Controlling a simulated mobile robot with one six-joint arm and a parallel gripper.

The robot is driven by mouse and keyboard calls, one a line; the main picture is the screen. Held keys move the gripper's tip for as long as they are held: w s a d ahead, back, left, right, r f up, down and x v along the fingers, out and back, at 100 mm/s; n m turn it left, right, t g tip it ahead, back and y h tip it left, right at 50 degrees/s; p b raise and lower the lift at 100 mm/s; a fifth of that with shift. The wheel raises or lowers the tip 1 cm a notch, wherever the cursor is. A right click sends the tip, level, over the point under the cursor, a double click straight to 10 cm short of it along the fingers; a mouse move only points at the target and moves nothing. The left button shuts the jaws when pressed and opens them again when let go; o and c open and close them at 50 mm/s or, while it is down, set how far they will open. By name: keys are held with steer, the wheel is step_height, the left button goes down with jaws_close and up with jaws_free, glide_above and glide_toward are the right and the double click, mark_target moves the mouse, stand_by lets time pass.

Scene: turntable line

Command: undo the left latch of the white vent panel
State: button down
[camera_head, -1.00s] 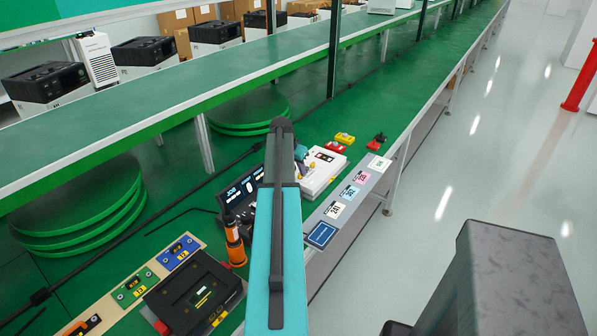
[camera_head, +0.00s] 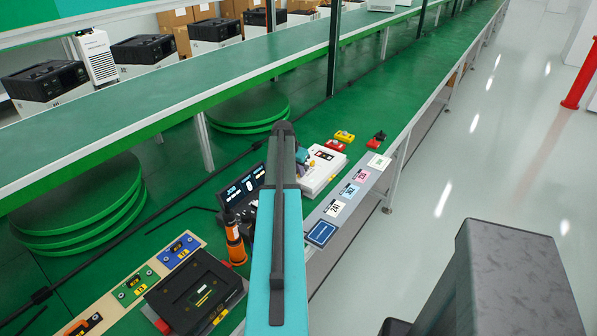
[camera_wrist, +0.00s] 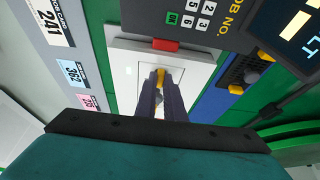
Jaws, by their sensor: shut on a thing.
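The white vent panel (camera_head: 318,178) lies on the green bench, partly hidden behind my arm in the head view. It fills the middle of the wrist view (camera_wrist: 125,70), with a red tab (camera_wrist: 165,44) on its upper edge. My gripper (camera_wrist: 160,80) reaches down to the panel with its dark fingers close together. They are shut on a small yellow latch (camera_wrist: 160,74) standing on the panel face. The fingers hide most of this latch, and I cannot tell how far it is turned.
A keypad and display unit (camera_head: 239,190) stands beside the panel. An orange cylinder (camera_head: 235,243) and a black box (camera_head: 193,291) are nearer. Number cards (camera_head: 349,190) line the bench edge. Red and yellow blocks (camera_head: 344,136) lie beyond the panel. The belt farther along is clear.

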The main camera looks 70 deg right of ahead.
steer(key=shift+n+t, duration=0.3)
steer(key=shift+n, duration=0.2)
steer(key=n, duration=0.1)
steer(key=n+t+b, duration=0.1)
steer(key=n, duration=0.1)
steer(key=n+b, duration=0.1)
steer(key=shift+s+t, duration=0.25)
steer(key=shift+t, duration=0.05)
steer(key=n+t, duration=0.1)
steer(key=n, duration=0.2)
steer(key=n+t+b, duration=0.1)
steer(key=n, duration=0.1)
steer(key=shift+s+d+n+y, duration=0.2)
steer(key=shift+n+y, duration=0.2)
steer(key=n+t+y+b, duration=0.1)
steer(key=n, duration=0.2)
steer(key=shift+s+d+n+b, duration=0.1)
steer(key=shift+d+n+b, duration=0.05)
steer(key=shift+n+b, duration=0.2)
steer(key=shift+d+n+y+b, duration=0.1)
steer(key=shift+n+y+b, duration=0.45)
steer(key=shift+n, duration=0.9)
steer(key=c, duration=1.8)
jaws_free()
steer(key=shift+c, duration=0.2)
steer(key=shift+s, duration=0.1)
